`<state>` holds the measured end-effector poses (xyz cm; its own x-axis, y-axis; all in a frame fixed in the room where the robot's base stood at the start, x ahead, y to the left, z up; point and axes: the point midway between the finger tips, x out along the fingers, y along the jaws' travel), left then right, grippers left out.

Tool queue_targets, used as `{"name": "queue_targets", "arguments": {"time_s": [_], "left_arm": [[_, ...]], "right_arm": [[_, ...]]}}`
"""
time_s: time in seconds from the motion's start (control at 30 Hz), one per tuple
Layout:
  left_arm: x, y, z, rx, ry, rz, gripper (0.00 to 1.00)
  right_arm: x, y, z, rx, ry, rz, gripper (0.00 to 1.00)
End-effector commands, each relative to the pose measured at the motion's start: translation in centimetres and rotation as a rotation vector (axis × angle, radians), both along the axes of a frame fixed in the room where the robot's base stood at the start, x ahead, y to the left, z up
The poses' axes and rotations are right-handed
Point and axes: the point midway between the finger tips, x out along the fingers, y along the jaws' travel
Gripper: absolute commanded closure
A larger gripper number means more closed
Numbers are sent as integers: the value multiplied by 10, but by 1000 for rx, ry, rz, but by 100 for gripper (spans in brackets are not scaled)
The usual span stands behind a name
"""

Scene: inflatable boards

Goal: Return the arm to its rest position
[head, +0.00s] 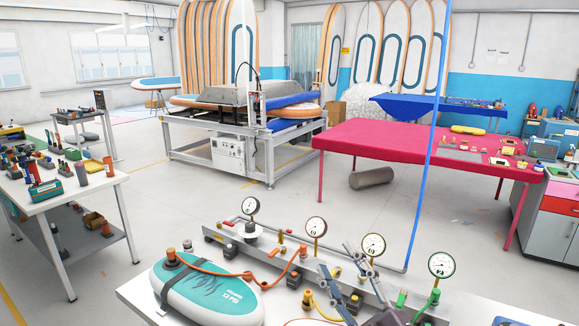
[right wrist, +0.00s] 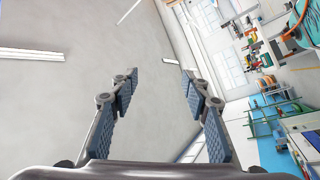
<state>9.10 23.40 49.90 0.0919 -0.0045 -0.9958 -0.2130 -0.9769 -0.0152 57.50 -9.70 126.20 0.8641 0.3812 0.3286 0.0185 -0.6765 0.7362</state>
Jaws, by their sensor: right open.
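My right gripper (head: 338,262) shows at the lower middle of the head view, above the near white table (head: 140,291). It is in front of the manifold rail (head: 285,265) with its gauges. In the right wrist view my right gripper (right wrist: 160,75) is open, its two padded fingers wide apart with nothing between them. Behind the fingers that view shows plain pale wall or ceiling and the room lying sideways. My left gripper is not in view.
A small teal and white inflatable board (head: 207,290) lies on the near table, with an orange hose (head: 222,273) over it. Gauges (head: 316,227) stand upright along the rail. A blue upright pole (head: 428,150) rises behind it. A pink table (head: 400,148) stands farther back.

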Motion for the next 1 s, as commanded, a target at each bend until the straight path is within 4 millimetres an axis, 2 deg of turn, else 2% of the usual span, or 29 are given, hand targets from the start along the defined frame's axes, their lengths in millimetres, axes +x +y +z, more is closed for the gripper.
{"name": "queue_targets", "arguments": {"time_s": [0.1, 0.17, 0.27, 0.3, 0.37, 0.4, 0.5, 0.6, 0.7, 0.87, 0.9, 1.0], "left_arm": [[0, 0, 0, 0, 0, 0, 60], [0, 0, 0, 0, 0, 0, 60], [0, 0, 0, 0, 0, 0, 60], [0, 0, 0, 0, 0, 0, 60], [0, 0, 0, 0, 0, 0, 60], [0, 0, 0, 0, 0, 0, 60], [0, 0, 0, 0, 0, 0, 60], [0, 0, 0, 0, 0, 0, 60], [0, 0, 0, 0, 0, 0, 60], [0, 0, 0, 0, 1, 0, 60], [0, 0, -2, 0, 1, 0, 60], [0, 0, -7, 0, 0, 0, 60]], "right_arm": [[0, -50, -51, 153, 229, -178, 57], [-7, -72, -83, 216, 356, -261, 57], [-32, -102, -144, 301, 584, -389, 57], [-47, -111, -169, 328, 682, -433, 57], [-73, -120, -205, 363, 827, -493, 57], [-93, -124, -227, 378, 922, -526, 57], [-141, -127, -270, 404, 1130, -584, 57], [-186, -124, -298, 415, 1300, -618, 57], [-227, -119, -318, 418, 1449, -639, 57], [-292, -108, -336, 411, 1665, -651, 57], [-297, -106, -346, 406, 1693, -652, 57], [-288, -106, -379, 400, 1695, -656, 57]]}}
